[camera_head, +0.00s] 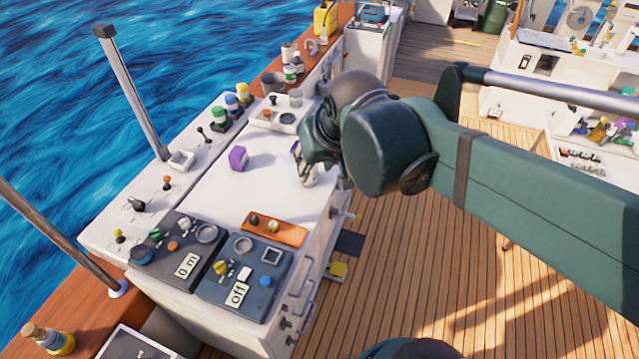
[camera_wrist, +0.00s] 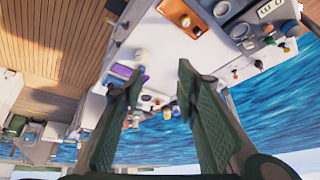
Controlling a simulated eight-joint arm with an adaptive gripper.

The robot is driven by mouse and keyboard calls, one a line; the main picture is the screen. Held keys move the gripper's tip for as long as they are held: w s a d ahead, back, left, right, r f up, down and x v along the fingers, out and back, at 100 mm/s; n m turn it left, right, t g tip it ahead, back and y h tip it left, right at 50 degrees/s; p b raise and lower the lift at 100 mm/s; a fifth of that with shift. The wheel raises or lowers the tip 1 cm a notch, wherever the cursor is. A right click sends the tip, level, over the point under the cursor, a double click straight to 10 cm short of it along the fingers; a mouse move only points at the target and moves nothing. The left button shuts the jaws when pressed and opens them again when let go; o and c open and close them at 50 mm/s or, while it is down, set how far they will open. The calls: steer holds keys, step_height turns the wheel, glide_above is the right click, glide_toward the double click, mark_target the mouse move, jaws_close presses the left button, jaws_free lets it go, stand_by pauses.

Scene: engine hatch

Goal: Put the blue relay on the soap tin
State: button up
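My gripper (camera_head: 306,168) is over the right side of the white hatch top, near its edge. In the wrist view its two fingers stand wide apart, with an empty gap (camera_wrist: 160,82) between them. A purple block (camera_head: 237,158) sits on the white top, left of my gripper. A flat purple-and-blue item (camera_wrist: 122,71) shows beside the left finger in the wrist view, partly hidden. I cannot tell for certain which item is the blue relay or which is the soap tin; my gripper and arm cover part of the surface.
An orange tray (camera_head: 274,230) with small knobs and two dark control panels (camera_head: 243,277) lie at the near end. Knobs and levers line the left ledge (camera_head: 150,206). A white tray (camera_head: 279,122) and small containers are at the far end. The middle of the white top is clear.

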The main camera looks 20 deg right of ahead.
steer(key=shift+n+t, duration=0.6)
steer(key=shift+n, duration=0.2)
steer(key=shift+s+a+f, duration=0.2)
steer(key=shift+s+f, duration=0.1)
steer(key=shift+s, duration=0.6)
steer(key=shift+s+a+f, duration=0.15)
steer(key=shift+s+f, duration=0.1)
steer(key=shift+s, duration=0.7)
steer(key=shift+s+a+f, duration=0.2)
steer(key=shift+s+f, duration=0.1)
steer(key=shift+s, duration=0.6)
